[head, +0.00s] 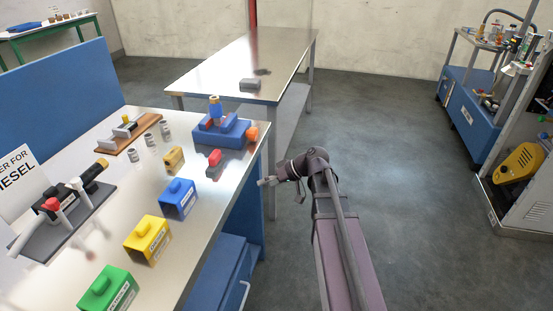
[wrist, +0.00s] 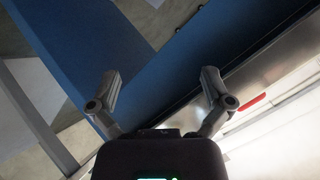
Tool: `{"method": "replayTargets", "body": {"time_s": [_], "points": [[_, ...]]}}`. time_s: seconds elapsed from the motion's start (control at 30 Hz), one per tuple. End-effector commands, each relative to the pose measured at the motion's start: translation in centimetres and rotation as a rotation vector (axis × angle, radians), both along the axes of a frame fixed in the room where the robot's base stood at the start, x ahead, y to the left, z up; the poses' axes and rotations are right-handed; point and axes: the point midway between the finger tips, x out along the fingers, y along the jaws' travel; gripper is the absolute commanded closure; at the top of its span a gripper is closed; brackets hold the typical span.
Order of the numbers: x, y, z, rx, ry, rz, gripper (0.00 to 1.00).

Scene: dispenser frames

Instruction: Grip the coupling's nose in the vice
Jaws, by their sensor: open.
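A blue vice (head: 232,133) stands near the far right corner of the steel bench, with an orange knob (head: 252,134) at its right end. A small upright part with a blue body and brassy top (head: 214,106), which looks like the coupling, stands at the vice's jaws. I cannot tell whether the jaws are closed on its nose. My gripper (head: 268,181) is off the right edge of the bench, in front of the vice and apart from it. In the wrist view my gripper (wrist: 160,92) is open with nothing between its fingers; neither vice nor coupling is seen there.
On the bench (head: 210,214) are blue (head: 179,203), yellow (head: 147,245) and green (head: 107,293) blocks, a red piece (head: 214,158), several grey cylinders, a wooden board (head: 125,136) and a black nozzle assembly (head: 70,195). A second table (head: 235,62) stands behind.

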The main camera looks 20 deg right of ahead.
Motion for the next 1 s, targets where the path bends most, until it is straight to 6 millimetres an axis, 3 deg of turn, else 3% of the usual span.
{"method": "replayTargets", "body": {"time_s": [0.03,0.2,0.5,0.7,1.0], "points": [[-1.4,0.8,-1.0,-0.051,0.050,-0.001,0.00],[-4.9,1.9,-4.0,-0.247,0.220,-0.048,0.00],[-10.7,1.3,-7.3,-0.606,0.421,-0.203,0.00],[-12.8,0.4,-7.8,-0.770,0.469,-0.306,0.00],[-13.5,-0.2,-7.9,-0.836,0.482,-0.355,0.00]]}}
